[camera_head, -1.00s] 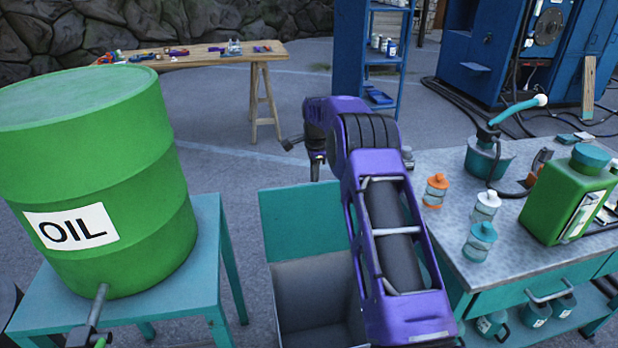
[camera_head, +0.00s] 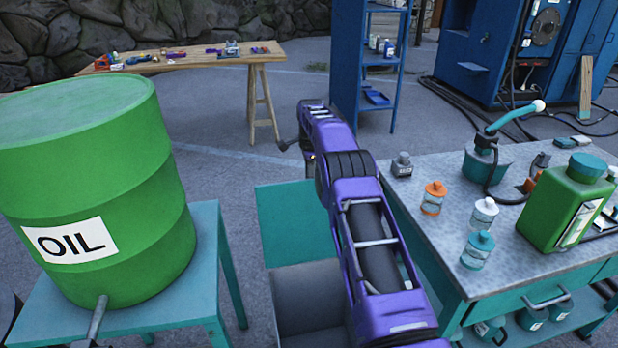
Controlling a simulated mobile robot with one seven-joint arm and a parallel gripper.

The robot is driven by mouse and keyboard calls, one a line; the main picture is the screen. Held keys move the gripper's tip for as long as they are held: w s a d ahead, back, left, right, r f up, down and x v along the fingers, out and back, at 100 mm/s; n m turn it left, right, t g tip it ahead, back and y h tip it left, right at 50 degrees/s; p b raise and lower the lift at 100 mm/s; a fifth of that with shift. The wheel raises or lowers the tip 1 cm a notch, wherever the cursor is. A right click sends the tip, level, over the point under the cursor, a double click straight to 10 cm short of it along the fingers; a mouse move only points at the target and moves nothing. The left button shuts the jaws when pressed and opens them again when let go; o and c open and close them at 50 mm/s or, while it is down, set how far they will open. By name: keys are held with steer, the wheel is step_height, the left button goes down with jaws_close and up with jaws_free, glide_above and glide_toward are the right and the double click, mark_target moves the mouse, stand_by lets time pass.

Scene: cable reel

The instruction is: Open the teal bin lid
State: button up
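The teal bin stands on the floor between the oil drum's stand and the metal workbench, and its grey inside (camera_head: 299,299) shows from above. Its teal lid (camera_head: 288,222) is raised at the far side of the bin, leaving the top open. My purple arm crosses in front of the bin's right part and hides it along with the lid's right edge. My gripper (camera_head: 310,163) is beyond the lid, mostly hidden behind my arm. Its fingers cannot be made out, and I cannot tell whether it touches the lid.
A green oil drum (camera_head: 100,190) sits on a teal stand (camera_head: 165,308) at left. At right, a metal workbench (camera_head: 425,210) holds small bottles, a pump can and a green canister (camera_head: 565,210). A wooden table (camera_head: 190,61) and blue shelf (camera_head: 346,75) stand behind. Floor beyond the lid is clear.

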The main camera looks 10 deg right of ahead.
steer(key=shift+o, duration=1)
step_height(320, 180, up, 12)
steer(key=s, duration=0.1)
steer(key=shift+s, duration=0.2)
steer(key=shift+f, duration=0.1)
